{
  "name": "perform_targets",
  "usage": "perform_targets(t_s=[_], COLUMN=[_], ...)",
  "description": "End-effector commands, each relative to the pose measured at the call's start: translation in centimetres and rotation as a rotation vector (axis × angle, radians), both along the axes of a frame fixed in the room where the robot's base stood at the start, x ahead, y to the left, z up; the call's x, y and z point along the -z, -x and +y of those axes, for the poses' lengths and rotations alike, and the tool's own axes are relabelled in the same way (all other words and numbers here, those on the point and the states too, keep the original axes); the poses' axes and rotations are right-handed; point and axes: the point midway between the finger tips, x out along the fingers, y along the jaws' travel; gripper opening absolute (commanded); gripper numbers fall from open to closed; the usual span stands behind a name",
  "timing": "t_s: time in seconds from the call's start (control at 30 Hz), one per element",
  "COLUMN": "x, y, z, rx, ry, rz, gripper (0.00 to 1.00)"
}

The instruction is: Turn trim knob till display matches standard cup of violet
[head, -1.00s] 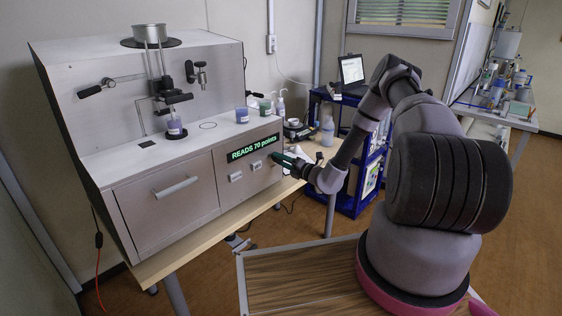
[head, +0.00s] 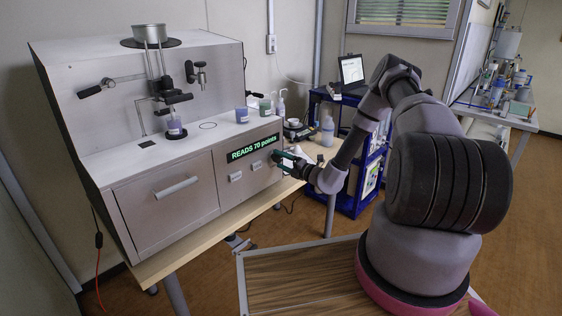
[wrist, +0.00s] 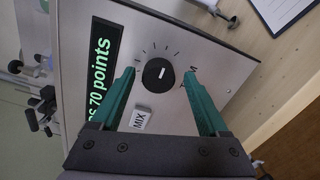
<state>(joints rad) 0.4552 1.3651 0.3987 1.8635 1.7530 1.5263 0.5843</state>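The trim knob (wrist: 158,74) is a round black knob with a white pointer line, ringed by tick marks on the grey panel, in the wrist view. My gripper (wrist: 161,78) is open, its two green fingers on either side of the knob with gaps between; contact is not visible. In the head view my gripper (head: 280,158) is at the panel's right end and hides the knob. The display (head: 253,148) reads "READS 70 points" in green. A violet cup (head: 174,129) stands under the dispenser. Another violet-blue cup (head: 242,115) stands on the ledge; which is the standard is unclear.
A MIX button (wrist: 140,119) lies close to the knob. A green cup (head: 265,107) and white pump bottles stand at the ledge's right end. The analyser (head: 165,190) stands on a wooden table (head: 158,262). A blue cart (head: 349,190) stands behind my arm.

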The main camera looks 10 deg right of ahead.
Motion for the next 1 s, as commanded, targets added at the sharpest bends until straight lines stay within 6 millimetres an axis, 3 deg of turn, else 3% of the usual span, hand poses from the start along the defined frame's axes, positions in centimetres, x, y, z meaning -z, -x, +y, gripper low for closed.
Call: perform_targets(t_s=[0.37, 0.8, 1.0], x=[-0.1, -0.1, -0.1], y=[0.3, 6.8, 8.4], z=[-0.3, -5.0, -6.2], rx=[0.001, 0.002, 0.001], ry=[-0.001, -0.002, -0.001], rz=[-0.001, 0.001, -0.001], gripper=[0.78, 0.78, 0.78])
